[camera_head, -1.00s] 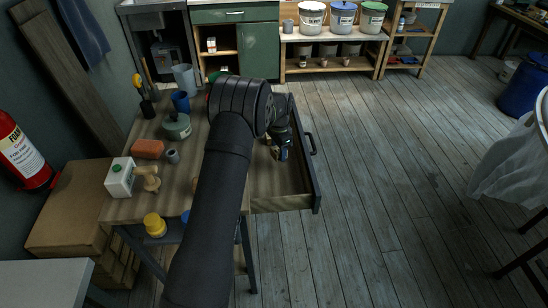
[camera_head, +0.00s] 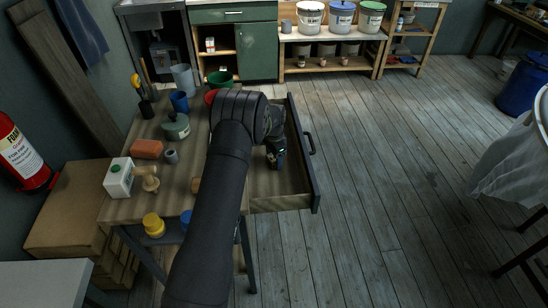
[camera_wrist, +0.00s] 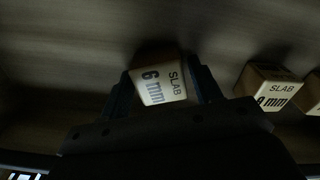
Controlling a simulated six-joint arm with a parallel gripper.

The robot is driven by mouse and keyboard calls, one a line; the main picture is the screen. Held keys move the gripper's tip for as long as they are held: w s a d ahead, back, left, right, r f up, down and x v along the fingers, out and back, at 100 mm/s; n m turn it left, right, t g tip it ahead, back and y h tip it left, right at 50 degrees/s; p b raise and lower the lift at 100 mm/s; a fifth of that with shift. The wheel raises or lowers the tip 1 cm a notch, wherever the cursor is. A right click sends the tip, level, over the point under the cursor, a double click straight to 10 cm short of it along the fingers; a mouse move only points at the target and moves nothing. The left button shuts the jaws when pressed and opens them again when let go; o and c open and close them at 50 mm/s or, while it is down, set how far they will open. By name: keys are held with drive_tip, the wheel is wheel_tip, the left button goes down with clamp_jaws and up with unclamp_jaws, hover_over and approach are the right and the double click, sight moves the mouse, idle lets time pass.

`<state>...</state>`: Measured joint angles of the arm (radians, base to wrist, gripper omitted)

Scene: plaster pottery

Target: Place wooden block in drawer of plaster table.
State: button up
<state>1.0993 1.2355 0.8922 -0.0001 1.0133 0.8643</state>
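The wooden block (camera_wrist: 158,86), with a pale face marked "6 mm SLAB", sits between the two fingers in the wrist view. My gripper (camera_wrist: 163,88) has a finger close against each side of it and appears shut on it. In the head view my gripper (camera_head: 277,160) points down inside the open drawer (camera_head: 304,150) of the plaster table (camera_head: 147,207). The block cannot be made out in the head view. I cannot tell whether it touches the drawer floor.
Similar blocks, one (camera_wrist: 269,88) marked "SLAB", lie right of my gripper in the wrist view. The tabletop holds a white box (camera_head: 119,178), an orange brick (camera_head: 147,149), a grey-green pot (camera_head: 176,127) and cups. The drawer's front part looks clear.

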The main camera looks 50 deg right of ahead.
drive_tip(key=shift+o, duration=0.5)
wheel_tip(320, 180, up, 12)
drive_tip(key=shift+r, duration=0.15)
idle(0.3)
wheel_tip(320, 180, down, 12)
drive_tip(key=shift+f, duration=0.25)
drive_tip(key=shift+r, duration=2)
drive_tip(key=shift+f, duration=0.1)
